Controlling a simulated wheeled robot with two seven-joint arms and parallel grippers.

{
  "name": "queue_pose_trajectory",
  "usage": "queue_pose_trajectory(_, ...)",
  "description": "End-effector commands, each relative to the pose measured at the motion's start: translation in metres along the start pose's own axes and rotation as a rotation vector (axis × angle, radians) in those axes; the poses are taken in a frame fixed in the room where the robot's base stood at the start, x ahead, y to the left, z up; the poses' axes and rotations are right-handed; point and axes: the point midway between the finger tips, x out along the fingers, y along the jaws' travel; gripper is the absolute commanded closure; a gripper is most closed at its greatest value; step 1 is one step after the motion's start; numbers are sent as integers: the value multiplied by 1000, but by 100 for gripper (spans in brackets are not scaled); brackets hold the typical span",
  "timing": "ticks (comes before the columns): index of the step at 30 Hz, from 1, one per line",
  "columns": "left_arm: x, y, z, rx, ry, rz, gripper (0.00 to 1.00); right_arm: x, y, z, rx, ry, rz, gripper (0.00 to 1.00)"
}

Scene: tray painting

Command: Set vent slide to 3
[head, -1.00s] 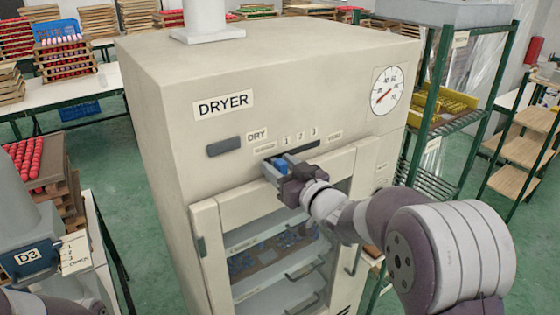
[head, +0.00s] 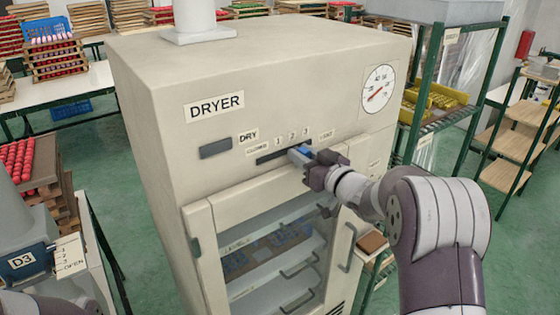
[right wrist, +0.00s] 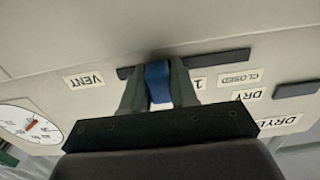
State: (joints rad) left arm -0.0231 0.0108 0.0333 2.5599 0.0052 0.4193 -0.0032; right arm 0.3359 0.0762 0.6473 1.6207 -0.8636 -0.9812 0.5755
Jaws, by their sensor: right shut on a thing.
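The dryer (head: 165,105) has a dark horizontal vent slot (head: 270,158) under the labels CLOSED, 1, 2 and 3, with VENT at the right end. The blue slide knob (head: 298,152) sticks out of the slot, right of label 1 and around 2 to 3; its exact mark cannot be told. My right gripper (head: 312,160) is shut on the knob. In the right wrist view, upside down, the blue knob (right wrist: 157,80) is between the fingers, which hide labels 2 and 3. My left gripper is not in view.
Below the slot is the dryer's glass door (head: 280,245) with a handle (head: 347,250). A round gauge (head: 378,88) is at upper right. A green shelf rack (head: 450,115) stands to the right. A D3 unit (head: 25,262) is at the lower left.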

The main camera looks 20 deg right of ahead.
Motion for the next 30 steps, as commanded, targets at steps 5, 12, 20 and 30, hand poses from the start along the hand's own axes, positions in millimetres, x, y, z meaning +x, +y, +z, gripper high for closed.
queue_pose_trajectory(5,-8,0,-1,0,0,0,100,0,33,-5,-2,7,2,100)
queue_pose_trajectory(12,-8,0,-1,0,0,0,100,-1,41,-5,-3,9,2,100)
queue_pose_trajectory(20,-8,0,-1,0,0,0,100,-1,41,-5,-4,9,2,51)
queue_pose_trajectory(30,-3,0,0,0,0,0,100,-6,40,-1,-2,5,2,51)
